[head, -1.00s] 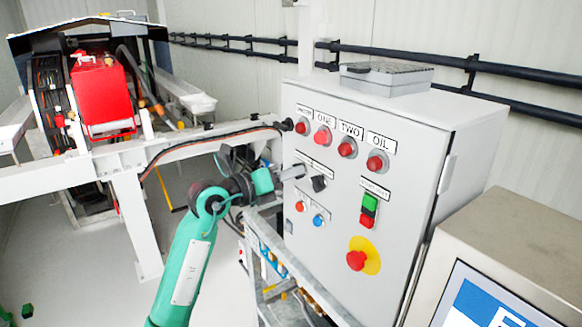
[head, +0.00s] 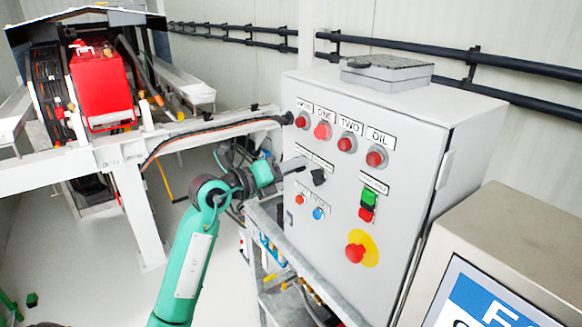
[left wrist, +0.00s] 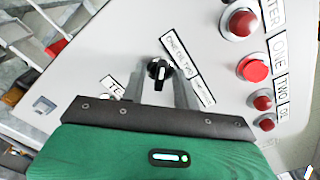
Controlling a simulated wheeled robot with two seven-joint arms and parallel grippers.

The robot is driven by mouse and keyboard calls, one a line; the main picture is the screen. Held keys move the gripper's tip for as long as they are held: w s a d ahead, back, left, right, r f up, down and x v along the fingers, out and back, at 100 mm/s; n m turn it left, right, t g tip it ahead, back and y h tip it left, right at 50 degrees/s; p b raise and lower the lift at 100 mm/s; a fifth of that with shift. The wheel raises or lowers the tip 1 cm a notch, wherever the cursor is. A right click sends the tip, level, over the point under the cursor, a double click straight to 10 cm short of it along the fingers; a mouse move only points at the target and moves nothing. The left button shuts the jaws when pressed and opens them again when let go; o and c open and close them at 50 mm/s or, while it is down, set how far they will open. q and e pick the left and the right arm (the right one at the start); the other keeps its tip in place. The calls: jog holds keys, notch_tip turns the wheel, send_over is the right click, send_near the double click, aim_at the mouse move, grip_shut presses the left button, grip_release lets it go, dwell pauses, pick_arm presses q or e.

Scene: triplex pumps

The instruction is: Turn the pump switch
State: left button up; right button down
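The pump switch (head: 318,177) is a small black rotary knob on the front of the grey control cabinet, below a white label. In the left wrist view the black knob (left wrist: 158,70) has a light pointer mark. My left gripper (head: 303,168) is close to the switch, at its left in the head view. In the left wrist view its two grey fingers (left wrist: 158,80) are apart, one on each side of the knob, with gaps showing. I cannot tell whether the fingertips reach around the knob. My right gripper is not in view.
The cabinet (head: 400,240) also carries several red lamps (head: 322,130), a green and red button pair (head: 368,205), and a red emergency stop (head: 355,253) on yellow. A steel-framed screen (head: 490,300) stands at right. A metal frame (head: 270,220) lies below my left arm.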

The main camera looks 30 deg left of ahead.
pick_arm(q)
jog(key=b+v, duration=0.6)
jog(key=v, duration=0.8)
jog(key=shift+w+f, duration=0.15)
jog(key=shift+w, duration=0.05)
